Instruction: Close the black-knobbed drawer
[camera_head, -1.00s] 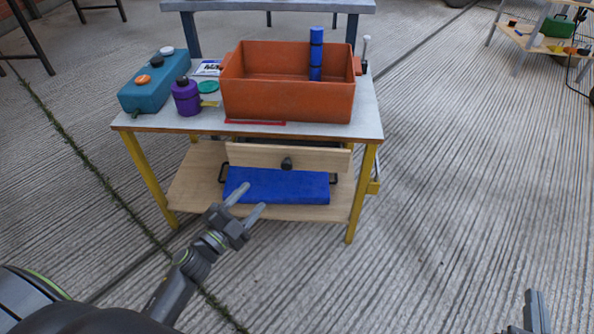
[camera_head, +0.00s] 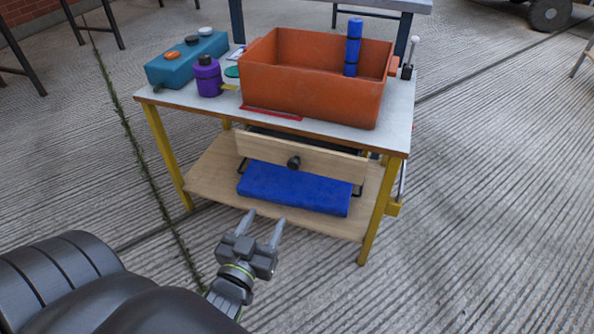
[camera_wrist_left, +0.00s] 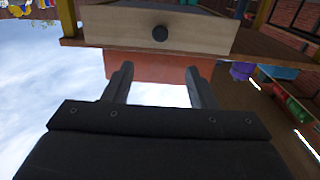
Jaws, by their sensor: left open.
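The drawer (camera_head: 335,163) has a light wooden front and hangs under the tabletop. It is pulled out, with a dark gap showing behind its top edge. Its black knob (camera_head: 294,162) is at the middle of the front. My left gripper (camera_head: 266,217) is open and empty, in front of and below the drawer, apart from it. In the left wrist view the drawer front (camera_wrist_left: 110,28) and the knob (camera_wrist_left: 160,33) lie beyond my open fingers (camera_wrist_left: 158,68). My right gripper is out of view.
A blue block-like object (camera_head: 295,190) lies on the lower wooden shelf (camera_head: 207,175) below the drawer. The worktable top (camera_head: 395,115) carries an orange bin (camera_head: 305,95), a purple bottle (camera_head: 207,77) and a teal container (camera_head: 185,65). Yellow legs (camera_head: 375,215) flank the drawer.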

